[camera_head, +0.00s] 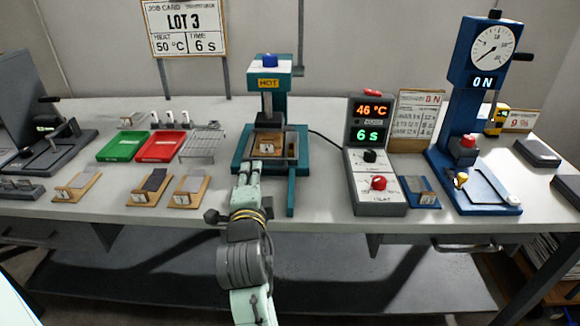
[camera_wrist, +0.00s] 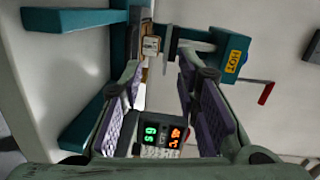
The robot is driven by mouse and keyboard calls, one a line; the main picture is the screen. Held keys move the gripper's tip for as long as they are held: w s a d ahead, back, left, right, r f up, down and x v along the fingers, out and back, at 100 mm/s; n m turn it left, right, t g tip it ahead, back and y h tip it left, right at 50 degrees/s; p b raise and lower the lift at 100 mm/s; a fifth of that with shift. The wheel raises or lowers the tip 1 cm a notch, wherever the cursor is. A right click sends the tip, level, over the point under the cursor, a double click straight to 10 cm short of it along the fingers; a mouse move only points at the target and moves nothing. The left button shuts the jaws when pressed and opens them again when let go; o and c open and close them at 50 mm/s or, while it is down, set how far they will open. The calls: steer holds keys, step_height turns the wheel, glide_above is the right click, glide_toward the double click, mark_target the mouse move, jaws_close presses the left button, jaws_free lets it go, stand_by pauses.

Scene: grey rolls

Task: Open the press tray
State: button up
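The teal press (camera_head: 268,80) with a yellow HOT label and a blue top knob stands at the middle of the bench. Its tray (camera_head: 291,146) sits low between the teal base rails, with a wooden block (camera_head: 267,141) with a white tag on it. My gripper (camera_head: 258,172) is at the tray's front, partly covering it. In the wrist view, my gripper (camera_wrist: 160,72) has its purple-padded fingers apart with nothing held. The tagged block (camera_wrist: 150,44) shows beyond the fingertips. Whether a finger touches the tray cannot be told.
The controller (camera_head: 370,135) right of the press reads 46 °C and 6 s. The job card (camera_head: 185,28) reads 50 °C, 6 s. A blue dial press (camera_head: 478,130) stands at right. Green (camera_head: 122,146) and red (camera_head: 161,146) trays, a wire rack (camera_head: 203,143) and wooden boards lie left.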

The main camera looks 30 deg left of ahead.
mark_target(271, 170)
steer(key=d+f+m+h, duration=0.1)
steer(key=w+d+f+m, duration=0.1)
steer(key=f, duration=0.1)
steer(key=shift+d+g+h, duration=0.2)
steer(key=shift+g+h, duration=0.1)
steer(key=shift+h, duration=0.1)
steer(key=shift+w+f, duration=0.25)
steer(key=shift+w, duration=0.1)
steer(key=p+x, duration=0.2)
steer(key=x, duration=0.6)
steer(key=shift+w+a+p, duration=0.2)
steer(key=shift+a+p, duration=0.05)
steer(key=shift+p, duration=0.15)
steer(key=shift+x, duration=0.8)
jaws_close()
